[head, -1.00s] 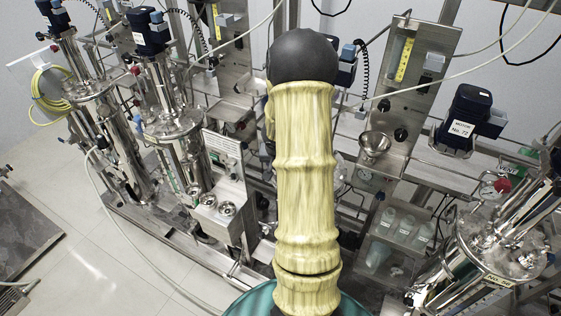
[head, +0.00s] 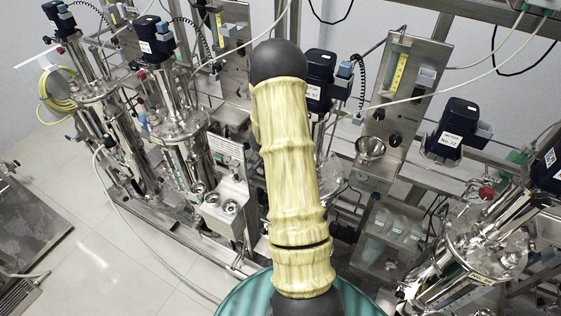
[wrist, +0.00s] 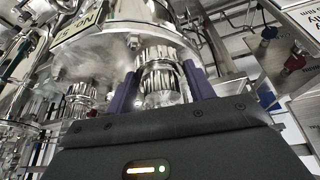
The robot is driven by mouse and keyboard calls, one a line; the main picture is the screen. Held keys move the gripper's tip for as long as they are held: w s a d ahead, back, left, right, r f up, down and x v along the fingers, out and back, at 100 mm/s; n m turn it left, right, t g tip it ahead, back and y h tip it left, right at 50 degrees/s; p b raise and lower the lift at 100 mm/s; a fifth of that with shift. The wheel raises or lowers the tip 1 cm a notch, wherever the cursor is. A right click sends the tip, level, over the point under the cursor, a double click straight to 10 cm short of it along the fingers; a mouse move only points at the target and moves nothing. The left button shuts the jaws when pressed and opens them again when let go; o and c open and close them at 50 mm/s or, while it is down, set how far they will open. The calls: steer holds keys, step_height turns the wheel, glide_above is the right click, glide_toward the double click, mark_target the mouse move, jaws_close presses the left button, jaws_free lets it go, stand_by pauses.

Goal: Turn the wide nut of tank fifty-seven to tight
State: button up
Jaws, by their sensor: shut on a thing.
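In the wrist view, the plate of tank fifty-seven (wrist: 80,25) shows at the upper left, tilted, its number partly readable. Below the tank's shiny flange is a wide ribbed metal nut (wrist: 161,88). My gripper (wrist: 160,72) has its two purple fingers on either side of this nut, shut on it. A second ribbed nut (wrist: 78,98) is to the left, outside the fingers. In the head view, my yellow arm hides the gripper and most of the tank; its dark blue motor (head: 320,78) shows just right of the arm.
In the head view, other tanks stand at the left (head: 178,125) and right (head: 485,240). A steel panel with a funnel (head: 370,148) is right of my arm. Pipes and hoses fill the skid. Open tiled floor (head: 95,225) lies at the lower left.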

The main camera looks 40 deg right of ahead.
steer(key=shift+r+m+g+p, duration=0.2)
steer(key=shift+m+g+p, duration=0.5)
steer(key=shift+m+p, duration=1.75)
steer(key=m+g+p, duration=0.1)
steer(key=m+p, duration=0.1)
steer(key=p, duration=0.3)
steer(key=shift+w+f+p, duration=0.1)
steer(key=shift+w+p, duration=0.1)
steer(key=shift+p, duration=0.15)
steer(key=shift+f+m+g+y+p, duration=0.1)
steer(key=shift+m+g+y+p, duration=0.4)
steer(key=shift+m, duration=0.85)
steer(key=shift+w+d+m+g+y, duration=0.1)
steer(key=shift+m+g+y, duration=0.2)
steer(key=shift+m, duration=0.65)
steer(key=shift+w+m+g+y, duration=0.1)
steer(key=shift+m+g, duration=0.3)
steer(key=shift+m, duration=0.55)
steer(key=shift+b, duration=0.3)
steer(key=o, duration=1)
